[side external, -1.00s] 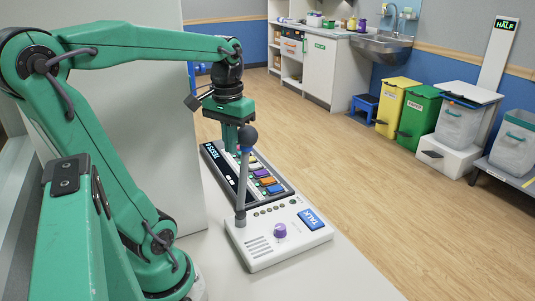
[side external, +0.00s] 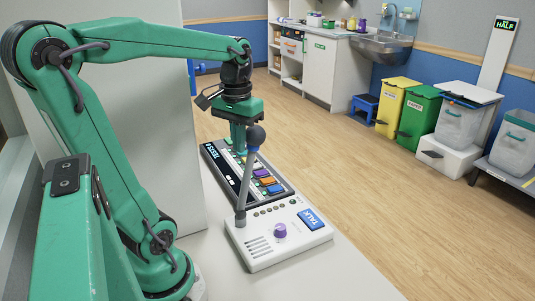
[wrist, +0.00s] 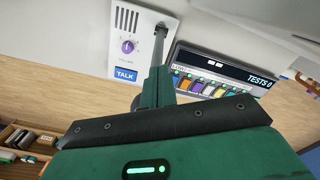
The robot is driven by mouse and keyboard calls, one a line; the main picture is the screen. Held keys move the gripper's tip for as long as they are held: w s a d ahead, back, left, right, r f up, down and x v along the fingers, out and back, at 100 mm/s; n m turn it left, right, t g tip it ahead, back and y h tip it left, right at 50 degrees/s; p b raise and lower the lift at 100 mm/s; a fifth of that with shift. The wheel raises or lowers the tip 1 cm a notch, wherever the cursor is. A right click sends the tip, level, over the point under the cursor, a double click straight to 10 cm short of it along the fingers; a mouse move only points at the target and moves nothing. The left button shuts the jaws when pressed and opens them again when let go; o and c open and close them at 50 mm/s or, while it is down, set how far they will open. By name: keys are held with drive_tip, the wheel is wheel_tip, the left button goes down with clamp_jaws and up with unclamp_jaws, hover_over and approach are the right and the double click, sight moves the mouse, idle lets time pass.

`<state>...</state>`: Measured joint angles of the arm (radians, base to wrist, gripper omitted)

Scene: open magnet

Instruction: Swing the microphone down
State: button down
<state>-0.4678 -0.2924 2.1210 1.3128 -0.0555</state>
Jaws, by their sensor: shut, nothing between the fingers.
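The microphone (side external: 256,137) is a dark ball with a blue collar on a grey stalk, hinged at the left corner of a white talk unit (side external: 265,255). The stalk stands up and leans a little to the right in the side external view. My gripper (side external: 239,146) is shut and empty, pointing down beside the microphone's upper end. The ball partly covers the fingertips in that view, and I cannot tell for sure whether they touch. In the wrist view, the fingers (wrist: 156,82) overlap the grey stalk (wrist: 159,42), and the white unit shows behind.
A dark keypad (side external: 228,185) with coloured keys lies just behind the white unit, under my gripper. The unit carries a purple knob (side external: 281,230) and a blue TALK button (side external: 311,219). A grey panel stands at left; the pale table is clear at the front.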

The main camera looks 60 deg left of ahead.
sight(259, 143)
drive_tip(key=shift+w, duration=0.2)
drive_tip(key=shift+w+f, duration=0.3)
drive_tip(key=shift+w, duration=0.45)
drive_tip(key=shift+w+f, duration=0.3)
drive_tip(key=shift+w, duration=0.5)
drive_tip(key=shift+w+f, duration=0.3)
drive_tip(key=shift+w, duration=0.45)
drive_tip(key=shift+w+f, duration=0.1)
drive_tip(key=shift+w+f, duration=0.75)
drive_tip(key=shift+w, duration=0.3)
drive_tip(key=shift+w+f, duration=0.75)
drive_tip(key=shift+w, duration=0.3)
